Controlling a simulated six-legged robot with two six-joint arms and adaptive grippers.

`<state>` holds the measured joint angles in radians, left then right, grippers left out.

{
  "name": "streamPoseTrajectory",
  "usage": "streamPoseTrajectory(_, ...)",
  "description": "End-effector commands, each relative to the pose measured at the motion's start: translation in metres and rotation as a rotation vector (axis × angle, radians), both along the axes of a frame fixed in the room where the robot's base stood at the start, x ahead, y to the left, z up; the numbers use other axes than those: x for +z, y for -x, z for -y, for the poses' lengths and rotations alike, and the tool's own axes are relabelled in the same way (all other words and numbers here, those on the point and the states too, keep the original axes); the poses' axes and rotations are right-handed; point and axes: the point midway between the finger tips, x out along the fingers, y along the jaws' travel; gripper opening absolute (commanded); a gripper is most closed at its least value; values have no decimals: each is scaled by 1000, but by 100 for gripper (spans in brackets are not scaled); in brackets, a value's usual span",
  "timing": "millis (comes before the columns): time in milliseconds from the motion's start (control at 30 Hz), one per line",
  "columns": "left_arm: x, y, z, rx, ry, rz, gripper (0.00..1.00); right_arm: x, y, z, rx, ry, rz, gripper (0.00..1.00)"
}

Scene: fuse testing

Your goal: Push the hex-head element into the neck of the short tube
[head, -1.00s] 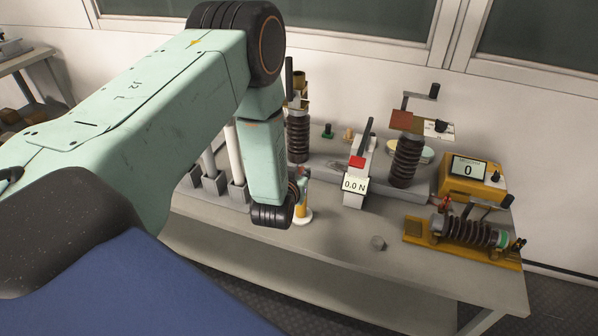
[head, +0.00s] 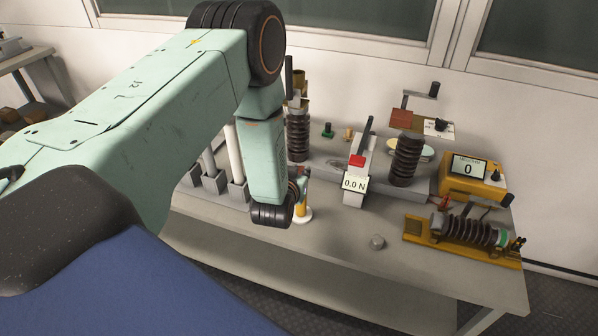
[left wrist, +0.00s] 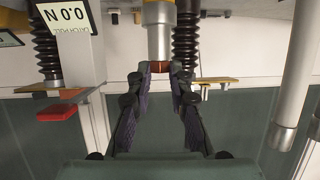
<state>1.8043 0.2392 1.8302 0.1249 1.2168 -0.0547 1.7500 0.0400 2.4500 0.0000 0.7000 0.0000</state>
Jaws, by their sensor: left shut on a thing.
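The short tube (head: 303,212) stands upright on the bench, yellow above a white foot, partly hidden by my left wrist in the head view. My right gripper is not in view.
A force gauge (head: 354,184) reading 0.0 N stands right of the tube. Ribbed dark insulators (head: 406,160) and a yellow meter (head: 472,178) are farther right. White tubes (head: 233,155) stand left. A small grey knob-like piece (head: 376,242) lies near the front edge, with free bench around it.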

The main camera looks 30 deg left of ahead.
Motion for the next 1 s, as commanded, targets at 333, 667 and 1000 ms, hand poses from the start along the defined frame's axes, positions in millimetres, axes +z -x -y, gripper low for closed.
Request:
streamPoseTrajectory(333, 0, 0, 0, 0, 0, 1, 31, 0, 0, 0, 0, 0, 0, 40)
streamPoseTrajectory(667, 0, 0, 0, 0, 0, 1, 46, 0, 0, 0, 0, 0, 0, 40)
streamPoseTrajectory(1000, 6, 15, 5, 0, 1, -2, 46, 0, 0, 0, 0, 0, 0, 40)
